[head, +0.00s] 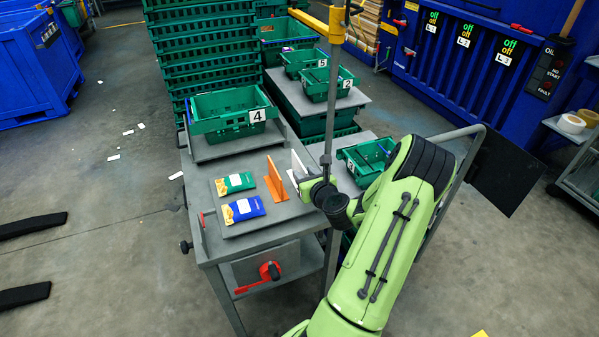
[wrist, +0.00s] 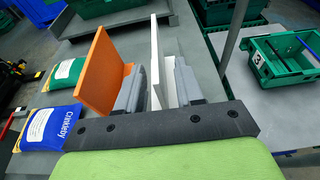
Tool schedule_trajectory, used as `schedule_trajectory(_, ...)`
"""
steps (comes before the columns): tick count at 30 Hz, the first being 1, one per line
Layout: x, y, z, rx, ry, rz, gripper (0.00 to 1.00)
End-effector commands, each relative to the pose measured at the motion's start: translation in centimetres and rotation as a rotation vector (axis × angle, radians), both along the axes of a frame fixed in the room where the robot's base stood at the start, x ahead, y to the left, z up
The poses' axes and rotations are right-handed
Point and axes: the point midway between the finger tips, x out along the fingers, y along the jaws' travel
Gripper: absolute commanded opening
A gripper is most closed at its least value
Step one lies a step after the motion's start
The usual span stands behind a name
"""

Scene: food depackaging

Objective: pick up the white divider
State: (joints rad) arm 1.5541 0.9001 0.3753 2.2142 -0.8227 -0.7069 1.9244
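The white divider (head: 299,164) stands upright on the grey table, right of the orange divider (head: 275,180). In the wrist view the white divider (wrist: 155,55) stands between the two grey fingers of my gripper (wrist: 154,80). A gap shows between it and the left finger; the right finger is close to it, and contact there cannot be told. The orange divider (wrist: 104,72) is just outside the left finger. My gripper is open around the white divider. In the head view my arm's end hides the fingers.
A green packet (head: 235,183) and a blue packet (head: 242,208) lie left of the orange divider. Green crate 4 (head: 227,130) stands behind them. Another small green crate (head: 366,160) is at the right. A grey upright post (head: 334,100) rises beside my wrist.

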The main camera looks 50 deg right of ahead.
Motion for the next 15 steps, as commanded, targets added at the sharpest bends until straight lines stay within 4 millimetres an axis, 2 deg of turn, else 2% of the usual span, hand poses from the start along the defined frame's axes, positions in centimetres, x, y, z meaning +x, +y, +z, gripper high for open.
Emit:
schedule_trajectory(1, 1.0, -0.3, -0.4, -0.001, -0.001, 0.003, 0.37)
schedule_trajectory(4, 2.1, -1.1, -0.7, 0.000, -0.001, 0.002, 0.37)
schedule_trajectory(11, 2.4, -1.4, -0.9, 0.001, 0.000, 0.000, 0.37)
schedule_trajectory(15, 2.4, -1.4, -0.9, 0.001, 0.000, 0.000, 0.18)
